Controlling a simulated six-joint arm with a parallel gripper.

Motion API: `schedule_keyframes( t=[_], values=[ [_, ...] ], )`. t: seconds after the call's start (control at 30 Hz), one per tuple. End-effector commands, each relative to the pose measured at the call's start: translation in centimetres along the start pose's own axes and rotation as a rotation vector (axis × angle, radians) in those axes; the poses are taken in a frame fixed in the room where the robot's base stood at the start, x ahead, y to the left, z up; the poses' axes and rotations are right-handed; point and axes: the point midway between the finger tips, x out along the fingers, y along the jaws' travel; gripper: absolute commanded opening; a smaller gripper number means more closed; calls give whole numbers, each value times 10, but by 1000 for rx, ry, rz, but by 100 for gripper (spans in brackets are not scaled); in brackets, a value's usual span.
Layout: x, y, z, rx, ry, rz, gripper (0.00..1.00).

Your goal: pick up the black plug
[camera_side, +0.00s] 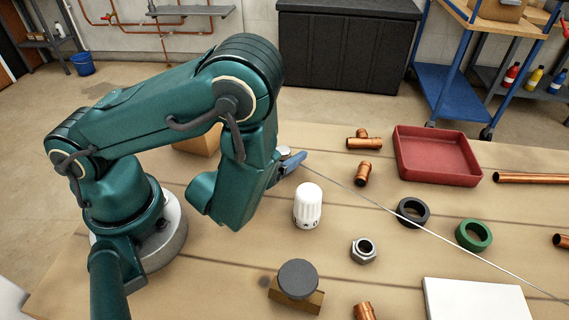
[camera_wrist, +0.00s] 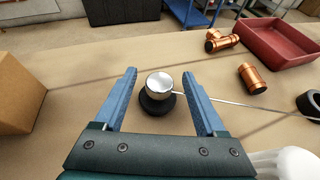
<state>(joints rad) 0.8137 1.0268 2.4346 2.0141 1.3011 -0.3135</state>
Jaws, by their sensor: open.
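My gripper (camera_wrist: 159,74) is open, with its two blue fingers apart in the wrist view. Between the fingers shows a shiny silver cap (camera_wrist: 159,83) above a round black base (camera_wrist: 158,104); I cannot tell whether the fingers are level with it. In the side view the silver cap (camera_side: 284,151) shows just beyond my gripper (camera_side: 289,163), and its base is hidden. A dark grey round plug-like piece (camera_side: 298,277) stands on a wooden block (camera_side: 312,302) at the front. I cannot tell which of these dark pieces is the black plug.
A thin pale rod or line (camera_side: 430,222) runs from near the silver cap across the bench. A white knob (camera_side: 308,206) stands close to my gripper. A cardboard box (camera_wrist: 16,98), copper fittings (camera_side: 363,173), a black ring (camera_side: 412,212) and a red tray (camera_side: 437,178) lie around.

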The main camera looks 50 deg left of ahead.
Motion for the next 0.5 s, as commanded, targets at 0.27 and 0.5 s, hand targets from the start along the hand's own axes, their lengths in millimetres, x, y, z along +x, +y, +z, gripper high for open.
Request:
schedule_keyframes(
  t=[0.27, 0.5],
  values=[
    [27, 1, 0, -2, 1, 3, 73],
    [33, 1, 0, 1, 0, 1, 73]
  ],
)
